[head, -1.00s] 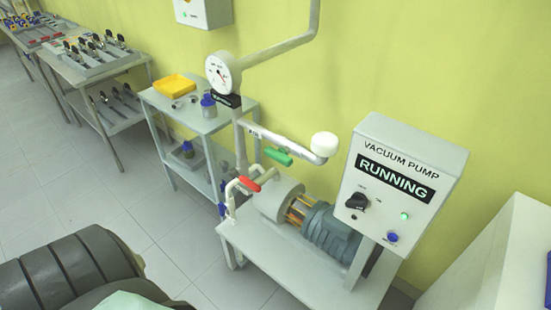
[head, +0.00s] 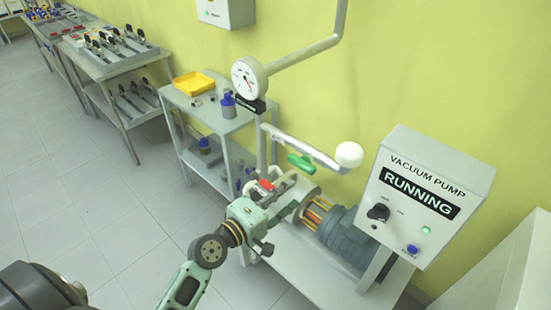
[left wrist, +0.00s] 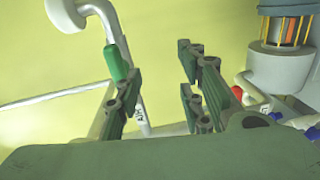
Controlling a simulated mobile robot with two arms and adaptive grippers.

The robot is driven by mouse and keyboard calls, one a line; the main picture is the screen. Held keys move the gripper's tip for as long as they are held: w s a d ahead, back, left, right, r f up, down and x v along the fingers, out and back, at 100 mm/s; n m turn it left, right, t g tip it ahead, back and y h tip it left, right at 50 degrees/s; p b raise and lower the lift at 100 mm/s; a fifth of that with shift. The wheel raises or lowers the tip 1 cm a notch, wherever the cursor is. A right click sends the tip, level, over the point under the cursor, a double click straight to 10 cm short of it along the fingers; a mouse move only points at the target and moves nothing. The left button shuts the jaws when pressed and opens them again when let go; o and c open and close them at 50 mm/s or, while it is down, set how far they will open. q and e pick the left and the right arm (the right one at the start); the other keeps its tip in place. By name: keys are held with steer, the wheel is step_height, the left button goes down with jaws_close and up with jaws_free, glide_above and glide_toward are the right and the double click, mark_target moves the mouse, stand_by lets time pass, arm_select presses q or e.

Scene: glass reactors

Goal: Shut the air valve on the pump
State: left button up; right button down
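The vacuum pump (head: 340,236) stands on a low white stand. A green valve handle (head: 301,162) sits on the pale pipe with a white round end (head: 348,155) above the pump, roughly along the pipe. In the left wrist view the green handle (left wrist: 115,63) is beyond the left finger, and a label that seems to read AIR (left wrist: 141,140) is on the pipe. A red handle (head: 266,184) is lower, partly hidden by my gripper; it also shows in the wrist view (left wrist: 237,92). My left gripper (head: 290,191) is open and empty, below the green handle. My right gripper is not in view.
The control box (head: 428,200) reads RUNNING, with a green light. A gauge (head: 249,78) stands on the upright pipe. A shelf cart (head: 205,115) with a yellow tray (head: 194,83) and bottles is behind left. The floor at left is clear.

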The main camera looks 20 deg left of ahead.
mark_target(298, 166)
arm_select(q)
step_height(298, 166, up, 6)
steer(key=f+t, duration=0.1)
steer(key=shift+n, duration=0.3)
steer(key=x, duration=0.2)
steer(key=p+x, duration=0.1)
steer(key=x, duration=0.1)
steer(key=r+p+x, duration=0.1)
steer(key=x, duration=0.1)
steer(key=shift+w+a, duration=0.1)
steer(key=shift+w, duration=0.05)
steer(key=shift+w+f, duration=0.1)
steer(key=shift+w, duration=0.3)
steer(key=shift+c, duration=0.2)
steer(key=shift+f, duration=0.15)
jaws_close()
